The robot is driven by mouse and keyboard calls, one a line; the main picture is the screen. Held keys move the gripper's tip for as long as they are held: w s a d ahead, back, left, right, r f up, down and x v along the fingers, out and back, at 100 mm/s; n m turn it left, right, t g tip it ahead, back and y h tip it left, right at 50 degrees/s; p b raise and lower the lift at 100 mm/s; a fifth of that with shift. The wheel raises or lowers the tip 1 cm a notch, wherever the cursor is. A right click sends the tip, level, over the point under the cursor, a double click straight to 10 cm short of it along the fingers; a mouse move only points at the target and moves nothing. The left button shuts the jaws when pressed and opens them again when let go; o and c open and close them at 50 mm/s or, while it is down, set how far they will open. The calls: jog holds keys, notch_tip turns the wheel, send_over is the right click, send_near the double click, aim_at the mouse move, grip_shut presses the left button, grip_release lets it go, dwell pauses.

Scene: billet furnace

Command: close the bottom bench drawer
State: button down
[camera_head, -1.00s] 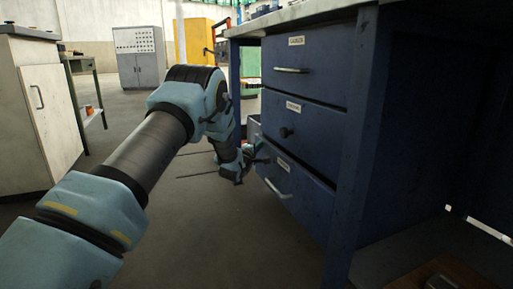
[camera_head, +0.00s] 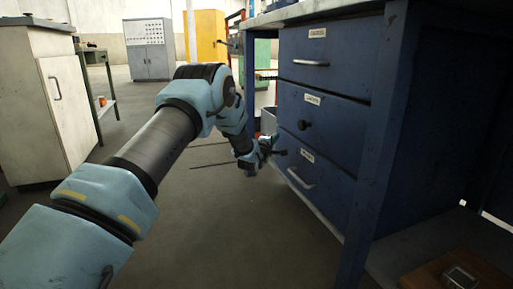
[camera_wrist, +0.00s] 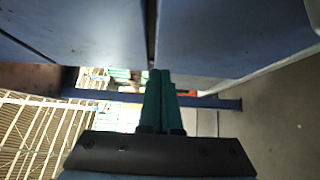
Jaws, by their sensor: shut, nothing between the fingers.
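The bottom drawer (camera_head: 325,186) of the blue bench has a pale bar handle (camera_head: 300,178) and a white label. Its front looks about level with the drawers above it; I cannot tell whether a small gap remains. My gripper (camera_head: 282,152) is at the upper left of this drawer front, its dark fingertips touching or very close to it. In the wrist view, my gripper (camera_wrist: 160,73) has its green fingers together and empty, pointing at a dark seam between two blue panels. The contact itself is unclear.
The middle drawer (camera_head: 320,128) with a round knob and the top drawer (camera_head: 325,68) look shut. A bench leg (camera_head: 372,150) stands right of the drawers. A pale cabinet (camera_head: 60,100) stands at left. Open floor (camera_head: 220,230) lies below my arm.

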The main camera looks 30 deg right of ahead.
jog(key=w+a+p+v, duration=0.1)
jog(key=p+v, duration=0.3)
jog(key=v, duration=0.7)
jog(key=w+a+r+m+g+y+p, duration=0.1)
jog(key=a+r+m+y+p, duration=0.25)
jog(key=a, duration=0.95)
jog(key=a+r+m+g+y+p, duration=0.15)
jog(key=a+r+y, duration=0.4)
jog(key=a, duration=0.75)
jog(key=s+a+r+m+g+y+p, duration=0.2)
jog(key=s+a+r+g+y, duration=0.1)
jog(key=s+a, duration=0.8)
jog(key=s+a+r+m+g+y+p, duration=0.15)
jog(key=s+a+g, duration=0.25)
jog(key=s+a, duration=0.8)
notch_tip(320, 180, up, 39)
jog(key=s+p, duration=0.1)
jog(key=p, duration=3.7)
jog(key=c, duration=1.6)
grip_release()
jog(key=shift+f+y, duration=0.15)
jog(key=shift+y, duration=0.1)
